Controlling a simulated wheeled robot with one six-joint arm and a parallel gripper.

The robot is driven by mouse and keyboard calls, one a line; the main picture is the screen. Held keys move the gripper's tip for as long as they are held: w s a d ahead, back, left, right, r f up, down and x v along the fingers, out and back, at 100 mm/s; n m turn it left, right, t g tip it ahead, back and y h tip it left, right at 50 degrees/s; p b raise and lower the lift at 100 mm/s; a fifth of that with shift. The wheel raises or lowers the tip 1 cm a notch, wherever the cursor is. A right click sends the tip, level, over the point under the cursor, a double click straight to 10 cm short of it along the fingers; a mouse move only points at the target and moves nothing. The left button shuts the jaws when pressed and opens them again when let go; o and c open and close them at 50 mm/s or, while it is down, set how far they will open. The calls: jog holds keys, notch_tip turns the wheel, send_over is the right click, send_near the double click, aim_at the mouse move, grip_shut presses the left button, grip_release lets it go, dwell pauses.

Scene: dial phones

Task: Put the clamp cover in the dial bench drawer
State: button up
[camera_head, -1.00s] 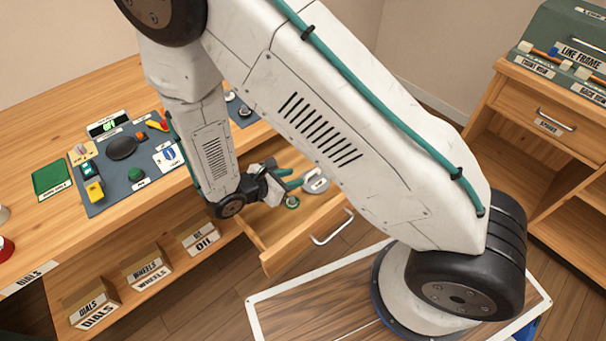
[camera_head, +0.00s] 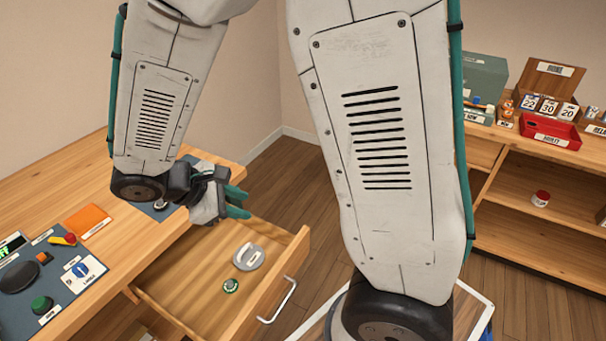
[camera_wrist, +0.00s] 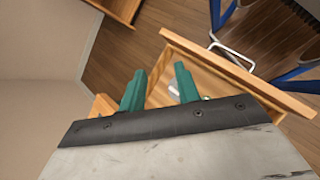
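The bench drawer (camera_head: 262,310) is pulled open, and it also shows in the wrist view (camera_wrist: 235,77). Inside lies a grey rounded piece with a white label (camera_head: 249,257), which may be the clamp cover; the label is too small to read. A small green-rimmed round piece (camera_head: 231,286) lies just beside it. My gripper (camera_head: 238,203) is above the drawer's back part, apart from both pieces. Its teal fingers (camera_wrist: 160,88) stand apart with nothing held between them. A pale bit of something in the drawer shows beyond the fingers.
The bench top (camera_head: 120,230) holds an orange mat (camera_head: 88,221) and a blue-grey mat with dial parts. On the right, a shelf unit (camera_head: 525,180) carries a red tray (camera_head: 550,131), a box and number cards. My arm hides the middle.

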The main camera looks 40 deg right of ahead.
jog(key=s+d+r+m+t+y, duration=0.2)
jog(key=s+d+r+m+y, duration=0.2)
jog(key=s+r+m+y, duration=0.4)
jog(key=s+r+m, duration=0.3)
jog(key=s+r, duration=0.3)
jog(key=s, duration=0.1)
jog(key=shift+s+r+t, duration=0.3)
jog(key=shift+r, duration=0.1)
jog(key=shift+d, duration=0.1)
